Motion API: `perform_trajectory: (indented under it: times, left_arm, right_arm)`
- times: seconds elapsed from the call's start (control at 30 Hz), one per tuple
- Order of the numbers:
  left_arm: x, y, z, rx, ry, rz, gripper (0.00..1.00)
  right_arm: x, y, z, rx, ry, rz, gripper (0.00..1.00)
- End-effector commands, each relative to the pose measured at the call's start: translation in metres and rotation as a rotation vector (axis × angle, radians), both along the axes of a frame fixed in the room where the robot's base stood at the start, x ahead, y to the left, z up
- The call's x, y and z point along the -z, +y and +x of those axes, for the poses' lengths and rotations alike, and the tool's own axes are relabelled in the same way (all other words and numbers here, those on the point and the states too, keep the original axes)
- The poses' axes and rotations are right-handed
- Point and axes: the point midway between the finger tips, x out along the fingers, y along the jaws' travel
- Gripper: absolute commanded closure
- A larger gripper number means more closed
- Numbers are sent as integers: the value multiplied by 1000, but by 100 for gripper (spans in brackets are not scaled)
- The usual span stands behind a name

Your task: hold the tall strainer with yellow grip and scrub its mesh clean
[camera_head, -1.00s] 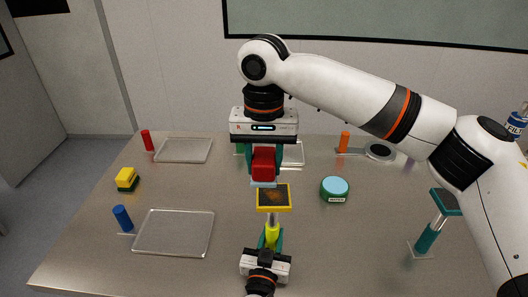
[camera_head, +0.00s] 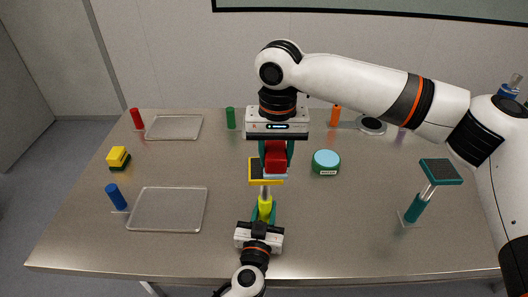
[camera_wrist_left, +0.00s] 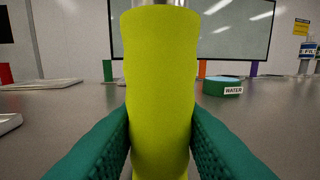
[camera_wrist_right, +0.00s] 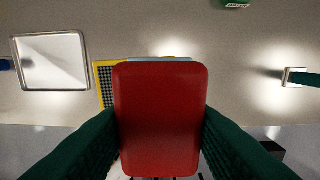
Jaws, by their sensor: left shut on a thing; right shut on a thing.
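The tall strainer stands upright, with a yellow grip (camera_head: 265,207) and a yellow-framed mesh head (camera_head: 254,165). My left gripper (camera_head: 263,217) is shut around the grip, which fills the left wrist view (camera_wrist_left: 160,90) between teal fingers. My right gripper (camera_head: 276,150) points down and is shut on a red block (camera_head: 275,160) with a pale blue pad at its lower end. In the right wrist view, the red block (camera_wrist_right: 160,120) hides most of the mesh head (camera_wrist_right: 105,80). The pad overlaps the mesh head; whether they touch is unclear. The mesh surface is mostly hidden.
Clear trays stand at front left (camera_head: 167,230) and back left (camera_head: 174,117). A green WATER tub (camera_head: 326,170) is right of the strainer. A yellow-green block (camera_head: 118,158) and a blue cylinder (camera_head: 115,191) are at left.

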Motion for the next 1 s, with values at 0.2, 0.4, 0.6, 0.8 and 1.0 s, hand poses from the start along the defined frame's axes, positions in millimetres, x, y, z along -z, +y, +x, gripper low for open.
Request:
perform_trajectory:
  times: [0.2, 0.4, 0.6, 0.8, 1.0]
  left_arm:
    - [0, 0, 0, 0, -1, -1, 97]
    - [0, 0, 0, 0, -1, 0, 97]
    - [-1, 0, 0, 0, -1, 0, 97]
    - [0, 0, 0, 0, -1, 0, 97]
    - [0, 0, 0, 0, -1, 0, 97]
  right_arm:
    - [1, 18, -1, -1, 2, -2, 85]
    - [0, 36, -2, -2, 0, -1, 85]
    - [-20, 42, -2, 0, -5, 1, 85]
    - [-38, 41, -2, 0, -2, -1, 85]
    - [-56, 41, -2, 0, -1, 0, 85]
